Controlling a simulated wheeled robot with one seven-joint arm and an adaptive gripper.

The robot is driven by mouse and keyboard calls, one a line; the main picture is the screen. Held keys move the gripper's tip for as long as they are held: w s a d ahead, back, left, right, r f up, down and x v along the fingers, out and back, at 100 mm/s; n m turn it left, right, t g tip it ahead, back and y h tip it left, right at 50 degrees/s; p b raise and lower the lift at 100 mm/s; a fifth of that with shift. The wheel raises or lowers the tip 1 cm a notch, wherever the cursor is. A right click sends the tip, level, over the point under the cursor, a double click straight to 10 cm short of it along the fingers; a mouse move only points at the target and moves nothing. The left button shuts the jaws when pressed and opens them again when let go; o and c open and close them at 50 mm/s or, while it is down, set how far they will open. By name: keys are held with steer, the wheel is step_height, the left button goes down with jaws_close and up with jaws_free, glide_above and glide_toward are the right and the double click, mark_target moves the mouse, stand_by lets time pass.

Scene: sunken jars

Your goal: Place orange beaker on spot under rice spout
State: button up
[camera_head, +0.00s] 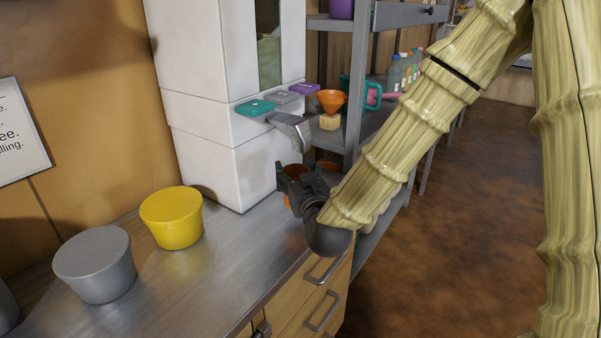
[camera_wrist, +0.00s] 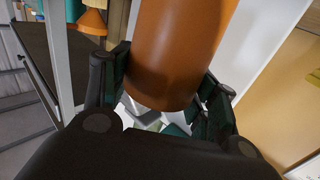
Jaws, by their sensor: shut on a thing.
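The orange beaker (camera_wrist: 178,48) fills the upper middle of the wrist view, between the two fingers of my gripper (camera_wrist: 166,82). My gripper is shut on its side. In the head view my gripper (camera_head: 292,186) is at the counter's right end, with parts of the orange beaker (camera_head: 295,170) showing around the dark fingers. The metal rice spout (camera_head: 292,128) sticks out of the white dispenser (camera_head: 205,70), above and close to the beaker. The spot under the spout is hidden by the gripper and beaker. I cannot tell whether the beaker's base touches the counter.
A yellow tub (camera_head: 172,218) and a grey tub (camera_head: 96,265) stand on the metal counter (camera_head: 185,285), with clear space in front. Teal (camera_head: 255,107), grey and purple levers project from the dispenser. A shelf rack (camera_head: 357,90) with an orange funnel (camera_head: 331,100) and bottles stands behind.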

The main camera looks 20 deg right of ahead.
steer(key=shift+w+d+f+p, duration=0.1)
steer(key=shift+w+d+f, duration=0.55)
steer(key=shift+w, duration=0.45)
steer(key=shift+w+d+f+p, duration=0.15)
steer(key=shift+w+d+f, duration=0.35)
steer(key=shift+w+f, duration=0.4)
steer(key=shift+w+d+f+p, duration=0.1)
steer(key=shift+w+d+f, duration=0.45)
steer(key=shift+w, duration=0.7)
steer(key=shift+f, duration=0.2)
steer(key=o, duration=1)
steer(key=shift+r, duration=0.1)
steer(key=shift+r, duration=0.1)
steer(key=shift+s, duration=0.15)
steer(key=s+b, duration=0.1)
steer(key=s, duration=1)
steer(key=shift+s+a, duration=0.1)
steer(key=shift+s, duration=0.25)
